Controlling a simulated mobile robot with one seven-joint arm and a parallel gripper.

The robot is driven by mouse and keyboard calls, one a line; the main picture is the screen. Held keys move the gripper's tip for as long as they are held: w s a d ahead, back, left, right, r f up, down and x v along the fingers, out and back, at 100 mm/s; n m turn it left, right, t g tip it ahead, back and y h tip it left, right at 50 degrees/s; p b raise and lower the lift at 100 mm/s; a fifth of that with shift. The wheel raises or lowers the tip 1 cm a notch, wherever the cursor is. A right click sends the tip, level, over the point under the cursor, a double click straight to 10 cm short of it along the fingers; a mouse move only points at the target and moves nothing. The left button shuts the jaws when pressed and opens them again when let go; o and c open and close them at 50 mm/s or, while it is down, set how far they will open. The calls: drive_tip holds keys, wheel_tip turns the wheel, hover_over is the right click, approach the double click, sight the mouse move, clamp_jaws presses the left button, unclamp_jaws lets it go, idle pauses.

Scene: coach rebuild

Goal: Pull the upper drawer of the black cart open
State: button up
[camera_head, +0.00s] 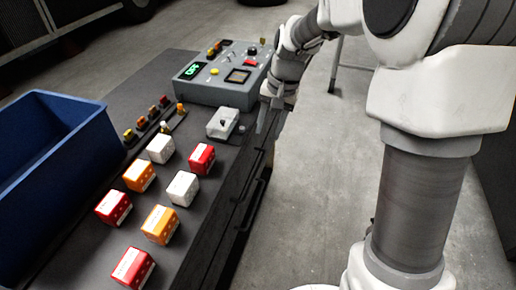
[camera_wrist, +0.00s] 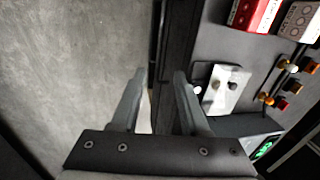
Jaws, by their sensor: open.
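The black cart (camera_head: 75,238) has a dark grey top, and its dark drawer front (camera_head: 228,225) faces right in the head view. A thin black bar handle (camera_head: 250,208) runs along that front; I cannot tell clearly which drawer it belongs to. The drawers look closed. My gripper (camera_head: 266,122) is at the cart's right edge, toward the far end, pointing down. A dark edge of the cart front (camera_wrist: 172,40) lies just beyond the fingertips; contact cannot be told.
On the cart top are a blue bin (camera_head: 60,150), several red, orange and white boxes (camera_head: 158,222), a grey control panel (camera_head: 222,75) and a small white switch unit (camera_head: 222,123) close to my gripper. Bare concrete floor (camera_head: 325,150) lies right of the cart.

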drive_tip(key=w+f, duration=0.1)
drive_tip(key=b, duration=0.4)
approach(256, 173)
drive_tip(key=f, duration=0.2)
drive_tip(key=a+f, duration=0.1)
drive_tip(key=f, duration=0.4)
drive_tip(key=shift+w+a+f, duration=0.2)
drive_tip(key=shift+w+f, duration=0.1)
drive_tip(key=shift+w, duration=0.1)
clamp_jaws()
idle(0.7)
